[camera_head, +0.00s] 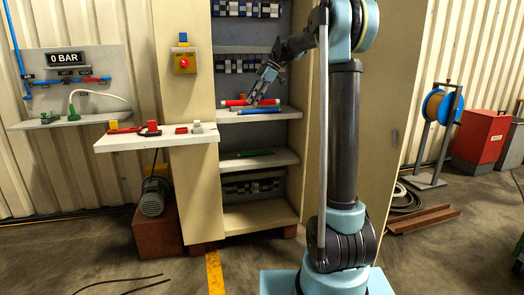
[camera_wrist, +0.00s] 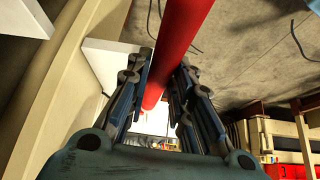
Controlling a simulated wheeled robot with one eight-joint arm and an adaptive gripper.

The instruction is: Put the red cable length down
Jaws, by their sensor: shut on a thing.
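The red cable length (camera_head: 236,102) shows in the head view as a straight red rod with pale ends, lying level at the upper open shelf (camera_head: 230,117) of the cabinet. In the wrist view the red cable length (camera_wrist: 182,45) runs between the two fingers of my gripper (camera_wrist: 166,78). My gripper (camera_head: 257,99) reaches down from above and is shut on the red length near its middle. I cannot tell whether the red length touches the shelf. A blue length (camera_head: 260,110) lies on the same shelf, just in front of it.
A green length (camera_head: 254,153) lies on the shelf below (camera_head: 232,163). A white side ledge (camera_head: 150,140) at the left bears several small red parts. A yellow switch box (camera_head: 184,61) is on the cabinet's left post. Checkered panels (camera_head: 240,64) line the back.

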